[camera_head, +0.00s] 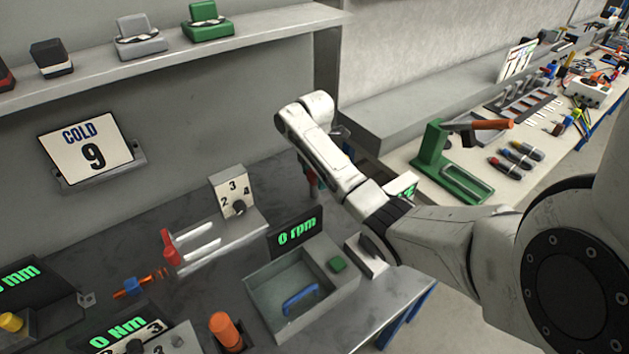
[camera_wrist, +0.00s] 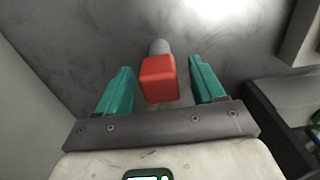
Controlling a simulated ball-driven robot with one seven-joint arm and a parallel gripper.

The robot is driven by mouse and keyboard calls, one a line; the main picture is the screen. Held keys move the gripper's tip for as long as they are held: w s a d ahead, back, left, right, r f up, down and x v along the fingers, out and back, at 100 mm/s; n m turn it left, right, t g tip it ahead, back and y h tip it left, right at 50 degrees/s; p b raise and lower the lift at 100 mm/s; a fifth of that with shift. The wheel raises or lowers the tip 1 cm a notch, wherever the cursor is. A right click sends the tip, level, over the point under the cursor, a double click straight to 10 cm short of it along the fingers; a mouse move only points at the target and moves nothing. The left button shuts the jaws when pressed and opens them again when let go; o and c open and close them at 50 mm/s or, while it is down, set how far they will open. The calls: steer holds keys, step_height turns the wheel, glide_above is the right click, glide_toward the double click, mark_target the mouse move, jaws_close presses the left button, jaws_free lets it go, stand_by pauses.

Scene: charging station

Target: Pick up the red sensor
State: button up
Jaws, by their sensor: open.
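The red sensor (camera_wrist: 159,80) is a red block with a grey rounded end beyond it, in the middle of the wrist view. My gripper (camera_wrist: 160,66) is open, its two teal fingers on either side of the red block with gaps on both sides. I cannot tell how deep the block sits between the fingers. In the head view my gripper (camera_head: 311,178) is mostly hidden behind my white arm, near the back of the bench; a bit of teal and red shows there.
The dark bench (camera_head: 130,225) holds a grey box with a numbered dial (camera_head: 233,195), a grey tray (camera_head: 262,290) with a blue handle, and an orange-handled tool (camera_head: 225,330). A shelf (camera_head: 120,75) runs above on the wall. A side table (camera_head: 400,160) with tools stands right.

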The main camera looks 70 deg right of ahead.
steer(key=shift+f, duration=0.95)
steer(key=c, duration=1.1)
